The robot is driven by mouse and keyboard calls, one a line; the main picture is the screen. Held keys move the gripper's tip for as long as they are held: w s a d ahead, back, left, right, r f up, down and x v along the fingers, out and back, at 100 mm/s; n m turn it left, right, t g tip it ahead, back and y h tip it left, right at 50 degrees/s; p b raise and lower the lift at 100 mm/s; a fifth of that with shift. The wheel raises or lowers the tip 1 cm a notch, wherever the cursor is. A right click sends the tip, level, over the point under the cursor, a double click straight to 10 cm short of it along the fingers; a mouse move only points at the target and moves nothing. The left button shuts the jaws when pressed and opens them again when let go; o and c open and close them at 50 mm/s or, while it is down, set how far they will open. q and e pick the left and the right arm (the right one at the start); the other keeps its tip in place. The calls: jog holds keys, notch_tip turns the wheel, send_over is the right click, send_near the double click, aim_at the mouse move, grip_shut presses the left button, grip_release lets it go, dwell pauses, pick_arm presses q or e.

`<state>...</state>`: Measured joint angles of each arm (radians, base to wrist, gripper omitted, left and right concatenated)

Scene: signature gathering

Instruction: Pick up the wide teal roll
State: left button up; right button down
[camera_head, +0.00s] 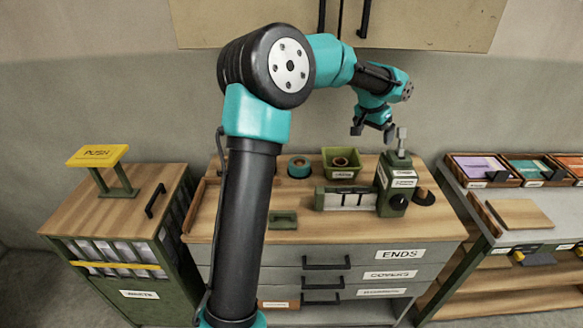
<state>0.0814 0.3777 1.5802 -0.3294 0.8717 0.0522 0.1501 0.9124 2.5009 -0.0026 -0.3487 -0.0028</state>
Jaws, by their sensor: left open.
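A teal roll (299,167) with a brown centre lies on the wooden top of the middle cabinet, near its back edge. My left gripper (374,131) hangs above the back of this cabinet, to the right of the teal roll and apart from it. Its jaws are open, and I see nothing between them. My left arm rises across the left part of the cabinet and hides some of its top. My right gripper is not in view.
A green box (341,171) with a brownish roll in it stands right of the teal roll. A green machine (396,184) stands farther right. A green-handled block (284,219) lies in front. The cabinet top's front right (350,229) is clear.

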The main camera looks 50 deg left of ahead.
pick_arm(q)
jog(key=s+a+f+n+g, duration=0.2)
jog(key=s+a+n, duration=0.1)
jog(key=a+n, duration=0.85)
jog(key=n+g, duration=0.2)
jog(key=n, duration=1.3)
send_over(300, 164)
notch_tip(300, 164, down, 3)
jog(key=shift+s+a+r+m+y, duration=0.15)
jog(key=shift+r+m+y, duration=0.05)
jog(key=shift+m+y, duration=0.1)
notch_tip(300, 164, down, 12)
jog(key=shift+r, duration=0.15)
jog(key=shift+f, duration=0.25)
jog(key=shift+w+f, duration=0.15)
jog(key=shift+f, duration=1.15)
jog(key=shift+w+f, duration=0.15)
jog(key=shift+f, duration=1.15)
